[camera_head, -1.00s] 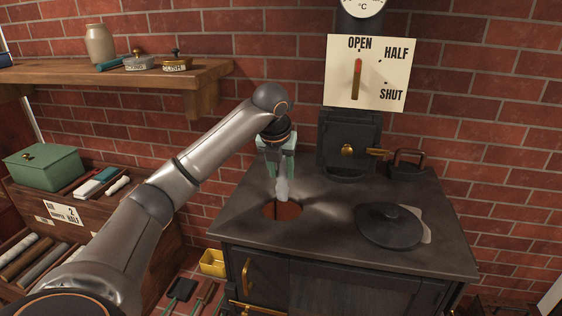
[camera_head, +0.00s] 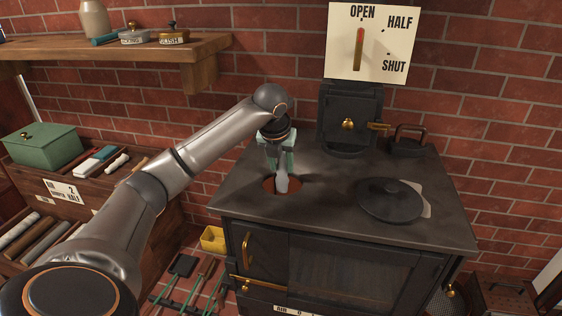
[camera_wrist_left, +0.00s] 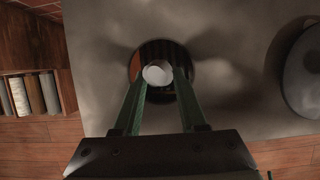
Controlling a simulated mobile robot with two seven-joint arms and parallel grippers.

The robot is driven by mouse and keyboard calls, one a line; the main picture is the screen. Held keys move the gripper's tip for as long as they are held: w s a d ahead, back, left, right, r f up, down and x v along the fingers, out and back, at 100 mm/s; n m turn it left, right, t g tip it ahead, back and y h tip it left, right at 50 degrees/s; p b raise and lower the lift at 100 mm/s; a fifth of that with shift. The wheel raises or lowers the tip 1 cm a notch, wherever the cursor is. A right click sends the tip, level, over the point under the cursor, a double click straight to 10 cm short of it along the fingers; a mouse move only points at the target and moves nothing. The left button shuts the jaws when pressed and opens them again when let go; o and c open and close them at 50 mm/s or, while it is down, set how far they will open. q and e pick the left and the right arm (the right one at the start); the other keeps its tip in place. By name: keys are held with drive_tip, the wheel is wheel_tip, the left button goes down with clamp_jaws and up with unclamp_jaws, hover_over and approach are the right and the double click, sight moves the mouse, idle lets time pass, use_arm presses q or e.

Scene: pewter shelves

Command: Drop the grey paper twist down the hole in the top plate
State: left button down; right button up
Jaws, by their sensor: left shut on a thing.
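The grey paper twist (camera_head: 282,181) is held between the fingers of my left gripper (camera_head: 281,163), hanging upright over the round hole (camera_head: 269,185) in the stove's top plate (camera_head: 325,208). My left gripper is shut on it. In the left wrist view the twist's pale round end (camera_wrist_left: 158,73) sits between the green fingertips, inside the outline of the hole (camera_wrist_left: 136,62). The lower end of the twist overlaps the hole in the head view; how deep it reaches I cannot tell. My right gripper is not in view.
A dark round lid (camera_head: 390,199) lies on the right of the plate. A black iron with a handle (camera_head: 408,143) stands at the back right. An upright flue door (camera_head: 350,120) rises behind the hole. A yellow bin (camera_head: 212,239) is on the floor at left.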

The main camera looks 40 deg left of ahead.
use_arm(q)
drive_tip(key=shift+c, duration=1.9)
unclamp_jaws()
drive_tip(key=shift+r, duration=0.1)
drive_tip(key=v, duration=1.2)
drive_tip(key=shift+r+p, duration=0.15)
drive_tip(key=shift+p, duration=0.2)
drive_tip(key=shift+s, duration=0.1)
